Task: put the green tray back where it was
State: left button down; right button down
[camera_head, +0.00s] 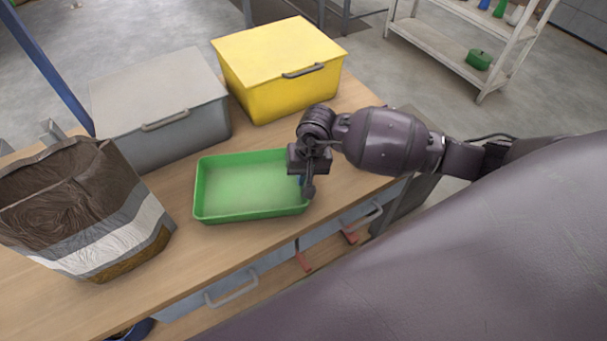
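The green tray (240,190) is a shallow, empty rectangular tray. It appears to sit flat on the wooden table, in front of the grey and yellow boxes. My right gripper (307,188) points down at the tray's right-hand wall, with a finger overlapping the rim there. The gripper's body hides that part of the rim, and I cannot tell whether the fingers are closed on it. My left gripper is not in view.
A grey lidded box (165,105) and a yellow lidded box (280,70) stand behind the tray. An open brown and white bag (95,215) stands at left. The wooden table (205,255) is bare in front of the tray. A white shelf (450,50) stands beyond.

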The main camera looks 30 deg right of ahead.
jog(key=c, duration=1.7)
grip_release()
jog(key=shift+f, duration=0.1)
jog(key=shift+c, duration=0.2)
jog(key=o, duration=0.4)
jog(key=shift+r, duration=0.2)
jog(key=r, duration=0.4)
jog(key=d+r, duration=0.1)
jog(key=r, duration=0.7)
jog(key=shift+s+d, duration=0.35)
jog(key=shift+d, duration=0.05)
jog(key=shift+f, duration=0.1)
